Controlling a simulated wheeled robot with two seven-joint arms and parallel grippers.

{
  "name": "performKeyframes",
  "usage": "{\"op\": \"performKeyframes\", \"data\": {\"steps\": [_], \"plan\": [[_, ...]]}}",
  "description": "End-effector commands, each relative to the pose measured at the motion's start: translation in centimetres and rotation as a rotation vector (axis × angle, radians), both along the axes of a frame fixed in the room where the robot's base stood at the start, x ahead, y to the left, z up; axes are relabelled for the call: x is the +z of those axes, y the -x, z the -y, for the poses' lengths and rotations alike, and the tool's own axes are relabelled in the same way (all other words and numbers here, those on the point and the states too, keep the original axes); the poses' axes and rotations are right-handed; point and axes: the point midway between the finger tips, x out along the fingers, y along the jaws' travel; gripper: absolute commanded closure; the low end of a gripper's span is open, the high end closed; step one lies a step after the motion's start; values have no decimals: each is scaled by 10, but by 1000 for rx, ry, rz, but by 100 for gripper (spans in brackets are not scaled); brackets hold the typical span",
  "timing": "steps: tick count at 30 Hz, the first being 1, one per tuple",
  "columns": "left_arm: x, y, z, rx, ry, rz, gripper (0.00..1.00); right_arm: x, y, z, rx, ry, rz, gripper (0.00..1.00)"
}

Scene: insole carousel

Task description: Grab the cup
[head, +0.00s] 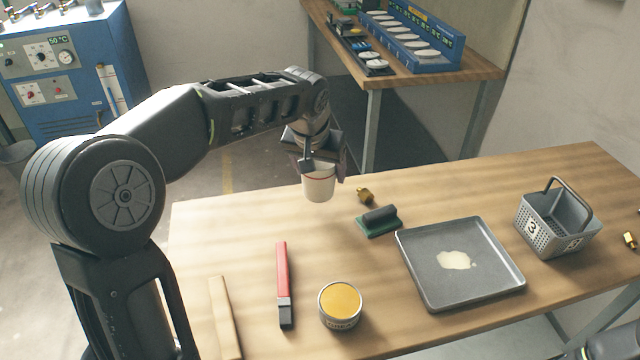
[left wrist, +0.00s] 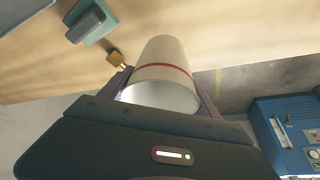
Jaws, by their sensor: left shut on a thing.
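The cup (head: 318,184) is white with a red band near its rim. My left gripper (head: 320,170) is shut on it, with a finger on either side, near the table's back edge in the head view. The cup looks upright, and I cannot tell whether its bottom touches the table. In the left wrist view the cup (left wrist: 160,75) sits between the two fingers of the left gripper (left wrist: 163,88), with its open end towards the camera. My right gripper does not show clearly; only a dark piece of my arm is at the lower right corner of the head view.
On the wooden table (head: 280,220) are a green-based block (head: 378,222), a brass fitting (head: 364,195), a metal tray (head: 460,285) with a pale spill, a grey basket (head: 555,225), a yellow-filled tin (head: 340,304), a red-handled tool (head: 282,275) and a wooden strip (head: 224,318).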

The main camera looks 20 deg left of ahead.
Motion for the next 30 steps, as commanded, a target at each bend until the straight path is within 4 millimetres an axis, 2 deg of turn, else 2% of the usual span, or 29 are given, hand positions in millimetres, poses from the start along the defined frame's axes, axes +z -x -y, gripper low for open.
{"op": "performKeyframes", "data": {"steps": [3, 9, 30], "plan": [[24, 0, 0, 1, 1, 3, 67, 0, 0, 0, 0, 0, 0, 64], [44, 0, 0, 1, 1, 0, 67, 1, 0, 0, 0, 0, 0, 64], [45, 0, 0, 1, 1, -1, 67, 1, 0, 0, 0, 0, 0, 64]]}}
